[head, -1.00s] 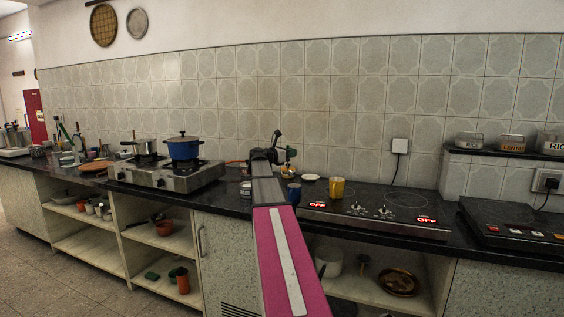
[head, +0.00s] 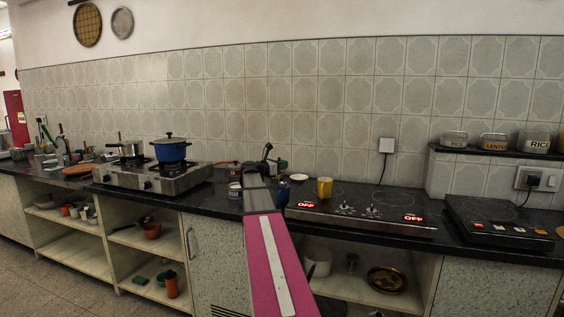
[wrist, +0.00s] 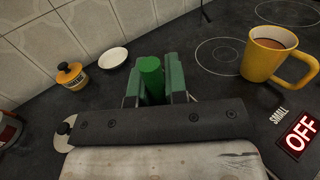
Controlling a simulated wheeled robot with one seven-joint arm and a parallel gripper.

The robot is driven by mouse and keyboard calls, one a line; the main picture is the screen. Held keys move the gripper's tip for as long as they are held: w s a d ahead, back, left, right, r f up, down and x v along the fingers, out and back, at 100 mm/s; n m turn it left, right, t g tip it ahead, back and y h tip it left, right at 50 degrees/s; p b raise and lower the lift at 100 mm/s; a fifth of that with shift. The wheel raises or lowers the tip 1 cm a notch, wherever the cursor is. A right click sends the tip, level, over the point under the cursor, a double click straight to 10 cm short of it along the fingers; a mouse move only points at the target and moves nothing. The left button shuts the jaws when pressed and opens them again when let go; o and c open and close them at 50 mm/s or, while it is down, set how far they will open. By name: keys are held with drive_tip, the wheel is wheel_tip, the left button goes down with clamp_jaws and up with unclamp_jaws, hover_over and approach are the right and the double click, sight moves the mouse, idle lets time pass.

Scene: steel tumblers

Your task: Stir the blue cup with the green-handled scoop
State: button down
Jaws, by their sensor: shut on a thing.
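My gripper (wrist: 155,74) is shut on the upright green handle (wrist: 151,66) of the scoop in the wrist view. The scoop's lower end is hidden behind the gripper body. The blue cup (head: 284,191) stands on the dark counter in the head view, beside my arm and partly hidden by it. The blue cup does not show in the wrist view, so I cannot tell whether the scoop is in it. In the head view my own arm largely hides the gripper.
A yellow mug (head: 325,187) with brown liquid stands right of the blue cup. A white dish (head: 298,177) lies behind. A cooktop (head: 360,208) lies right; a stove with a blue pot (head: 170,151) stands left.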

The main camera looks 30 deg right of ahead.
sight(282, 186)
drive_tip(key=shift+f, duration=3.35)
drive_tip(key=shift+s+a, duration=0.15)
drive_tip(key=shift+d, duration=0.4)
drive_tip(key=shift+w+a, duration=0.25)
drive_tip(key=shift+a, duration=0.3)
drive_tip(key=shift+s+d, duration=0.1)
drive_tip(key=shift+s, duration=0.25)
drive_tip(key=shift+w+d, duration=0.2)
drive_tip(key=shift+w, duration=0.1)
